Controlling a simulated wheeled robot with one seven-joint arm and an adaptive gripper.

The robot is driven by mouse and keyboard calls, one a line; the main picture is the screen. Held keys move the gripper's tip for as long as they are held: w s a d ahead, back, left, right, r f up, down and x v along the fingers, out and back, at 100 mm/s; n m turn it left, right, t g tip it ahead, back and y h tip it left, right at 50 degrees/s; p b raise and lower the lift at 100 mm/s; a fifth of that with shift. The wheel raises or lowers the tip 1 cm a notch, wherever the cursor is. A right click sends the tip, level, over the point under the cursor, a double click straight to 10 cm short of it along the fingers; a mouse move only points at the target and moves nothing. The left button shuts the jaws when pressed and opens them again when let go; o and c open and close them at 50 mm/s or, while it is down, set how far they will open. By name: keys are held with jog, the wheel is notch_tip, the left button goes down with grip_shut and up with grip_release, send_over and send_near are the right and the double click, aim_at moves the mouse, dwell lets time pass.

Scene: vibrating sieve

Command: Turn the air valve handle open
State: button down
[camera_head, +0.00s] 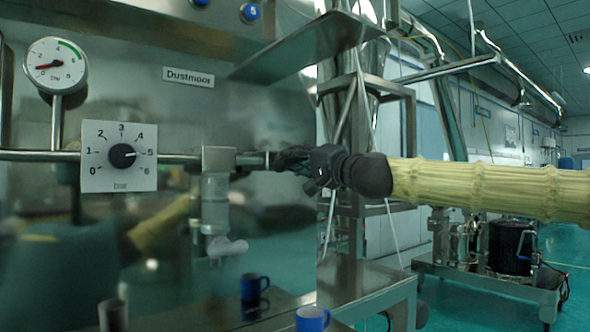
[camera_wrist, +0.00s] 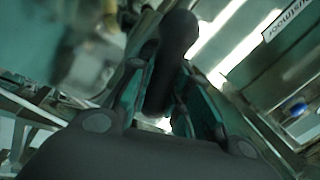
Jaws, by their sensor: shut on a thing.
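My gripper (camera_head: 290,160) is at the right end of the horizontal metal pipe (camera_head: 252,160), in front of the steel machine. In the wrist view my gripper (camera_wrist: 168,92) has its two fingers on either side of a dark, rounded bar, which looks like the air valve handle (camera_wrist: 178,45). The fingers are shut on it.
A round gauge (camera_head: 57,65) has its red needle near the low end. A bar dial (camera_head: 120,155) points near 5. A white tap (camera_head: 228,250) hangs under the pipe. A steel shelf (camera_head: 305,47) juts out above my gripper.

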jog(key=shift+w+f+m+t+h+b, duration=0.2)
jog(key=shift+m+b, duration=0.35)
jog(key=shift+m, duration=0.8)
jog(key=shift+s+f+m+t+h+b, duration=0.1)
jog(key=shift+m+t+h+b, duration=0.35)
jog(key=shift+m, duration=0.9)
jog(key=c, duration=1.3)
grip_release()
jog(key=shift+d, duration=0.1)
jog(key=v, duration=1.2)
